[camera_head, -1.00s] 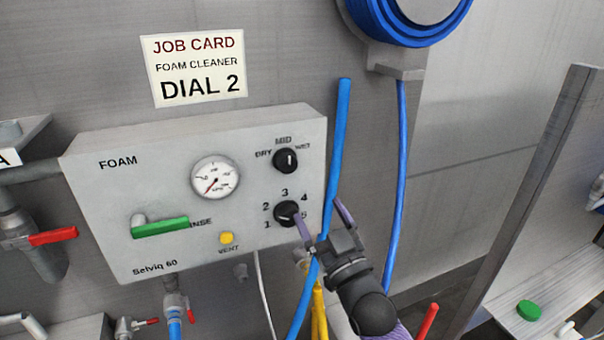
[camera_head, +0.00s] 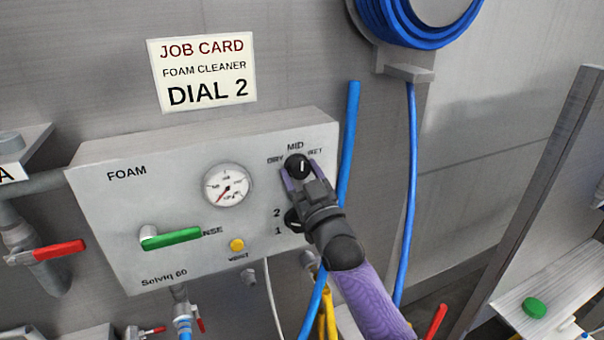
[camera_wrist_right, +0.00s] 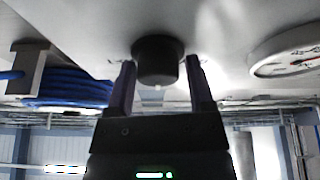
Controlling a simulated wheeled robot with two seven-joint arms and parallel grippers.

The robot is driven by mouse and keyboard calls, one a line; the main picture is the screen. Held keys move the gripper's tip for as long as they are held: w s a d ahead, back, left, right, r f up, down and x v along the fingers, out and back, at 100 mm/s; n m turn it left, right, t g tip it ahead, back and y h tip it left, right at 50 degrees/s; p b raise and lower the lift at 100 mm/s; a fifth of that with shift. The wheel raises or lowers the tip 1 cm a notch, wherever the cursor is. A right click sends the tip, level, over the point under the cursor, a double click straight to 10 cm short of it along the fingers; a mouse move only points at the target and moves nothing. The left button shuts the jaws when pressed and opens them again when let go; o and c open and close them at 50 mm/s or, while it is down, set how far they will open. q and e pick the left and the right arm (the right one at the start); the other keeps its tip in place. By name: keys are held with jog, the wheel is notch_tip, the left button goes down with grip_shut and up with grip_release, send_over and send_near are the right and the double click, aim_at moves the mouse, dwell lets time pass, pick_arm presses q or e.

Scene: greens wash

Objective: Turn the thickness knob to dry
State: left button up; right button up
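The thickness knob (camera_head: 298,163) is a small black round knob on the upper right of the grey FOAM panel (camera_head: 120,215). DRY is printed at its upper left, MID above it and WET at its upper right. Its white mark looks nearly upright, toward MID. My right gripper (camera_head: 303,178) is at the knob, its two purple fingers on either side. In the right wrist view the knob (camera_wrist_right: 158,58) sits between the fingers, with what looks like a narrow gap each side; contact is not clear. My left gripper is not in view.
A numbered black dial (camera_head: 293,220) lies just below, partly hidden by my right gripper. The panel also bears a gauge (camera_head: 227,185), a green lever (camera_head: 172,239) and a yellow vent button (camera_head: 237,245). A blue hose (camera_head: 348,150) runs close to the panel's right edge.

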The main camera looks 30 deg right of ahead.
jog(key=shift+d, duration=0.1)
grip_shut()
jog(key=shift+n, duration=0.4)
jog(key=n+y, duration=0.2)
jog(key=n, duration=0.2)
jog(key=shift+d+r, duration=0.1)
jog(key=shift+r, duration=0.05)
jog(key=n+g+y+p, duration=0.1)
jog(key=n+y, duration=0.1)
jog(key=n, duration=0.1)
jog(key=shift+n, duration=0.4)
jog(key=n+g+y+p, duration=0.1)
jog(key=n, duration=0.2)
jog(key=n+g+y+p, duration=0.1)
jog(key=n, duration=0.3)
jog(key=shift+d+r, duration=0.1)
jog(key=shift+r, duration=0.05)
jog(key=shift+n, duration=0.3)
